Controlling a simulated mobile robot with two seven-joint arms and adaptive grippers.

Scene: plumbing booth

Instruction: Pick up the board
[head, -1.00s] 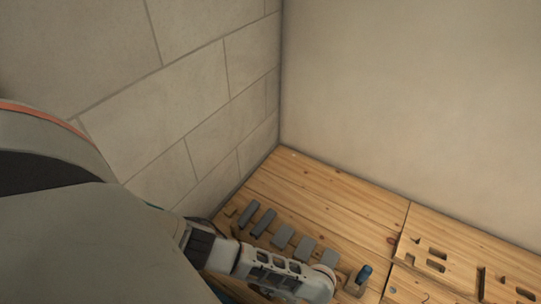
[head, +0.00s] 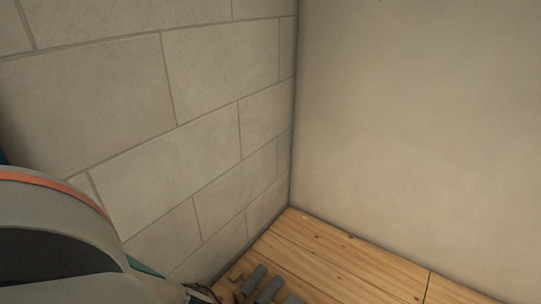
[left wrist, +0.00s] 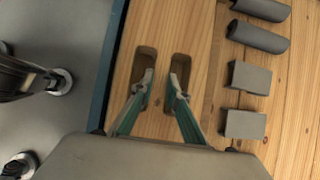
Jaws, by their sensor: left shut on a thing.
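The wooden board (left wrist: 160,28) lies at the edge of the wooden surface in the left wrist view. It has two rounded slots side by side with a bar of wood between them. My left gripper (left wrist: 161,88) has one finger in each slot and is shut on the bar between them. My large base link covers the near part of the board. Whether the board is lifted or still resting cannot be told. My right gripper is in neither current view.
Several grey blocks (left wrist: 249,78) lie in a row on the wood to the right of the board. Some show at the bottom of the head view (head: 254,279). A tiled wall (head: 200,110) and a plain wall (head: 420,130) meet behind the wooden table (head: 350,268).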

